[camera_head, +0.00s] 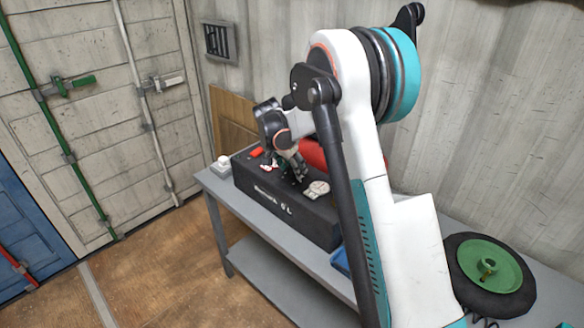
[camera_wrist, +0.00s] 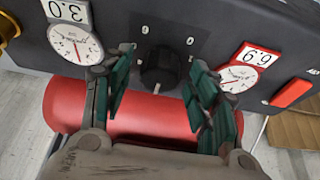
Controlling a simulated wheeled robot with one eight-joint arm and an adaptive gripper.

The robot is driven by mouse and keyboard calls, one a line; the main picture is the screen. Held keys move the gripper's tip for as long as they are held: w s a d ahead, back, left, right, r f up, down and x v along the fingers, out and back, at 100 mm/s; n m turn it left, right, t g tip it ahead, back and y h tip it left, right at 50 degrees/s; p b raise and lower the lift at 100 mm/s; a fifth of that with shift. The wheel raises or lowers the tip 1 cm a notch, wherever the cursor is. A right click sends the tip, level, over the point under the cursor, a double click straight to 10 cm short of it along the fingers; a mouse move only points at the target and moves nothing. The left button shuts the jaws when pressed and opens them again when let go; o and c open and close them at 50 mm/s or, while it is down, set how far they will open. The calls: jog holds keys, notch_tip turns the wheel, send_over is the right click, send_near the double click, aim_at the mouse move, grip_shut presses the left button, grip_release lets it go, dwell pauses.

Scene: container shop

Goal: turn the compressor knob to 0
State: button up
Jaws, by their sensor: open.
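The compressor (camera_head: 290,215) is a dark box with a red tank (camera_head: 313,153) behind it, standing on a grey table. In the wrist view its black knob (camera_wrist: 158,68) sits on the panel, with a white pointer line toward the bottom of the picture. White marks, one like a 0 (camera_wrist: 145,29), lie beyond the knob. My gripper (camera_wrist: 160,62) is open, with green-padded fingers on either side of the knob; I cannot tell whether they touch it. In the head view my gripper (camera_head: 292,172) is over the compressor top, and the knob is hidden.
Two gauges flank the knob, labelled 3.0 (camera_wrist: 76,42) and 6.9 (camera_wrist: 243,70). A red switch (camera_wrist: 291,93) lies farther right. The table (camera_head: 262,228) also holds a small white-topped box (camera_head: 223,163). A black wheel with a green hub (camera_head: 488,265) is at right.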

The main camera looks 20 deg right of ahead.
jog(key=shift+c, duration=0.3)
jog(key=c, duration=1)
jog(key=shift+n, duration=0.3)
